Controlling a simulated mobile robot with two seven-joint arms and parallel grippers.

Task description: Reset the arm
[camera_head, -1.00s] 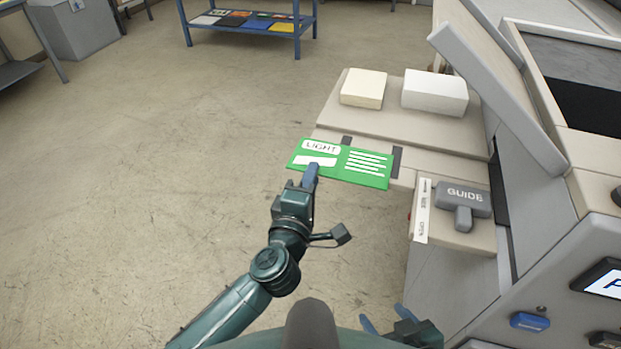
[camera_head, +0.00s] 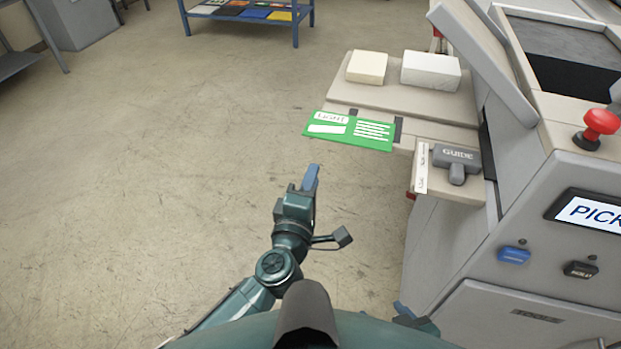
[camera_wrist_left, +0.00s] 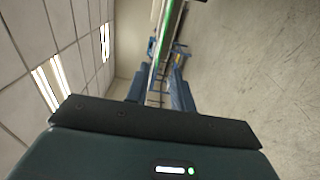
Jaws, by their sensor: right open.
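My left gripper (camera_head: 311,178) is in the middle of the head view, over the floor and apart from the green card. In the left wrist view its two fingers (camera_wrist_left: 160,88) stand apart with nothing between them. My right gripper (camera_head: 410,316) is at the bottom edge, mostly hidden; its jaws are open. The green card (camera_head: 350,130) with white print lies at the front left of the beige shelf (camera_head: 400,99), overhanging it on the left. In the left wrist view a green edge (camera_wrist_left: 166,35), seen side-on, lies beyond the fingertips.
Cream and white blocks (camera_head: 367,67) (camera_head: 431,71) sit on the shelf. A grey GUIDE piece (camera_head: 457,162) lies on the side ledge. The machine's panel has a red button (camera_head: 599,124) and a screen (camera_head: 590,214). A blue rack (camera_head: 246,12) stands behind. The left floor is clear.

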